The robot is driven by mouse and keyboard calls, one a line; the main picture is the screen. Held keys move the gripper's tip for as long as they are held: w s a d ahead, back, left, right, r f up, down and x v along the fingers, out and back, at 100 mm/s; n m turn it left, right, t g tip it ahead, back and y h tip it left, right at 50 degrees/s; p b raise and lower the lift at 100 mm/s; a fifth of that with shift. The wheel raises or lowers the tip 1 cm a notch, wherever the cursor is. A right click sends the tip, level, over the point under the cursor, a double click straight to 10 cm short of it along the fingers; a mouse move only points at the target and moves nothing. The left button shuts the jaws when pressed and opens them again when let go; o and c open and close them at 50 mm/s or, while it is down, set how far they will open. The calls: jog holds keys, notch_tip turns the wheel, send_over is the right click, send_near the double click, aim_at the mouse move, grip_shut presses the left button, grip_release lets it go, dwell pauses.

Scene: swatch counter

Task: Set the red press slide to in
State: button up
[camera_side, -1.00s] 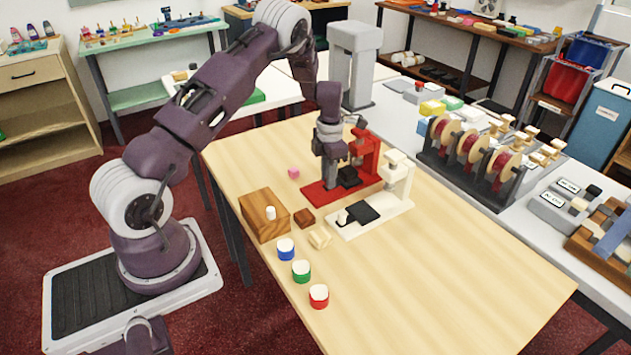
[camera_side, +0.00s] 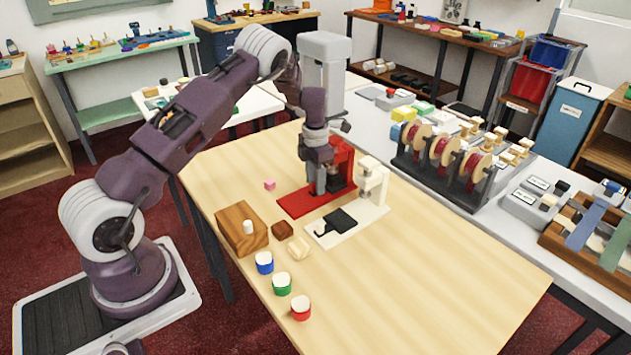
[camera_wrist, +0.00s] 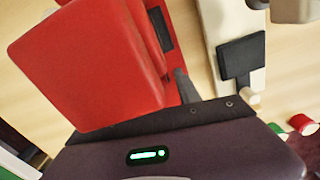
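The red press (camera_side: 297,204) stands on the wooden table, with its upright column at the back right of its base. My gripper (camera_side: 320,191) is low over that base, just in front of the column, pointing down. In the wrist view the red press head (camera_wrist: 88,65) fills the upper left. A dark strip (camera_wrist: 158,28), probably part of its slide, shows beside it. One dark finger (camera_wrist: 184,87) of mine shows close to the red base. My gripper hides most of the red press slide in the side view, so its position is unclear. I cannot tell the finger opening.
A white press (camera_side: 352,229) with a black slide (camera_side: 340,220) stands close at the right; its slide shows in the wrist view (camera_wrist: 242,56). The table's front right is clear.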

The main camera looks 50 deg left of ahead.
notch_tip(320, 180, up, 7)
jog(key=shift+f, duration=0.1)
jog(key=s+d+r+m+t, duration=0.1)
jog(key=s+d+r+m, duration=0.35)
jog(key=r, duration=0.25)
jog(key=s+d+r+m+t+h, duration=0.1)
jog(key=s+d+r+m, duration=0.4)
jog(key=r, duration=0.3)
jog(key=s+d+r+m+t, duration=0.1)
jog(key=s+d+r+m, duration=0.2)
jog(key=d+r+m, duration=0.3)
jog(key=s+d+r+m+t, duration=0.1)
jog(key=s+d+m, duration=0.2)
jog(key=s+m, duration=0.6)
jog(key=s+d+r+m+t+y, duration=0.1)
jog(key=s+d+m, duration=0.2)
jog(key=s+m, duration=0.6)
jog(key=shift+s+m+t, duration=0.3)
jog(key=shift+s+m, duration=0.05)
jog(key=shift+s, duration=0.8)
